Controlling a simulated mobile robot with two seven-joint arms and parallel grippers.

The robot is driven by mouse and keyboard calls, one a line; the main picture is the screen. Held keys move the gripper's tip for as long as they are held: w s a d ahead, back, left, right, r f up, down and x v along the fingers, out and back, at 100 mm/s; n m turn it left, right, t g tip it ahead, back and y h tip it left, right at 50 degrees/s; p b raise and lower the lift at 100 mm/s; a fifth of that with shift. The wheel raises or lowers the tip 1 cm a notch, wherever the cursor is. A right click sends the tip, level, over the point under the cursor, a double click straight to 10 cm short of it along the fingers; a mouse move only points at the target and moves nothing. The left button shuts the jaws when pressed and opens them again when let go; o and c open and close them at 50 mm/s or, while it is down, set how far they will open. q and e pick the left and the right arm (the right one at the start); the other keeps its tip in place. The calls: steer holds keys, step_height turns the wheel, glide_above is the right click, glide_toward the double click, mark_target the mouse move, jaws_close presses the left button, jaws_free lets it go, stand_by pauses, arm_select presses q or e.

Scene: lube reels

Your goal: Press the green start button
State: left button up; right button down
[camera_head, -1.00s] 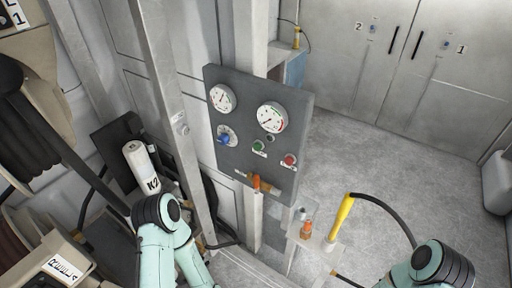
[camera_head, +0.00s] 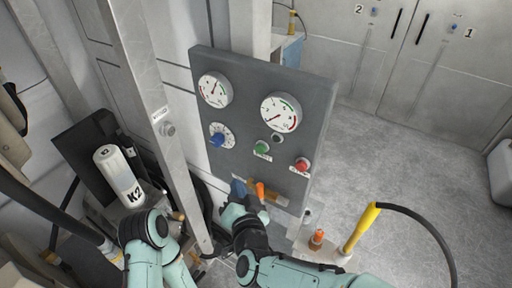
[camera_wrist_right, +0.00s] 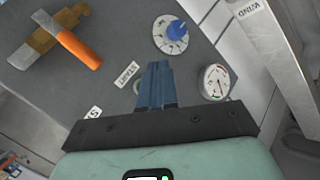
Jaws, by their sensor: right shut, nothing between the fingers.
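The green start button (camera_head: 262,147) sits on the dark grey panel (camera_head: 245,105), left of the red button (camera_head: 302,164). My right gripper (camera_head: 238,187) is below and left of the green button, in front of the panel's lower edge, with blue fingers together and empty. In the right wrist view the shut fingers (camera_wrist_right: 158,68) point at the panel beside the START label (camera_wrist_right: 127,73). I cannot tell whether the fingertips touch the panel. Of my left arm only links show, at the lower left.
Near the gripper are a blue knob (camera_head: 217,140) and an orange-handled valve (camera_head: 261,190). Two gauges are above. A metal post (camera_head: 165,130) stands left of the panel. A yellow-handled hose (camera_head: 361,228) stands to the right.

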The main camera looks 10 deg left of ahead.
mark_target(260, 149)
steer(key=shift+s+a+r, duration=0.1)
steer(key=shift+a+r, duration=0.1)
steer(key=shift+r, duration=0.25)
steer(key=shift+s+a+r, duration=0.1)
steer(key=shift+a+r, duration=0.05)
steer(key=shift+r, duration=0.25)
steer(key=w+d, duration=0.3)
steer(key=w, duration=0.5)
steer(key=shift+w+b, duration=0.15)
steer(key=shift+b, duration=0.3)
stand_by(1.3)
steer(key=shift+w+d, duration=0.15)
steer(key=shift+w, duration=0.25)
